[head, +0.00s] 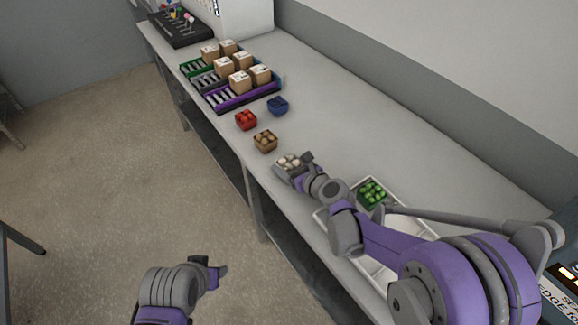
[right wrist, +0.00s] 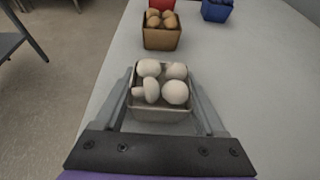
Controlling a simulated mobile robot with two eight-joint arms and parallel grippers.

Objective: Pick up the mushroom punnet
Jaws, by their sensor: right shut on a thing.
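The mushroom punnet (right wrist: 162,113) is a small grey tray heaped with white mushrooms (right wrist: 162,83). In the right wrist view it sits between the two fingers of my right gripper (right wrist: 162,100), which is shut on it. In the head view the punnet (head: 288,161) is at the bench's front edge, partly hidden by my right gripper (head: 294,165). I cannot tell whether it is clear of the bench top. My left gripper (head: 220,272) is low in the head view, over the floor and away from the bench; its fingers are too small to judge.
A brown punnet (head: 265,141), a red punnet (head: 245,120) and a blue punnet (head: 278,105) stand farther along the bench (head: 345,100). A green punnet (head: 372,193) is in a white tray (head: 408,221) beside my right arm. Crates with boxes (head: 240,82) stand beyond.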

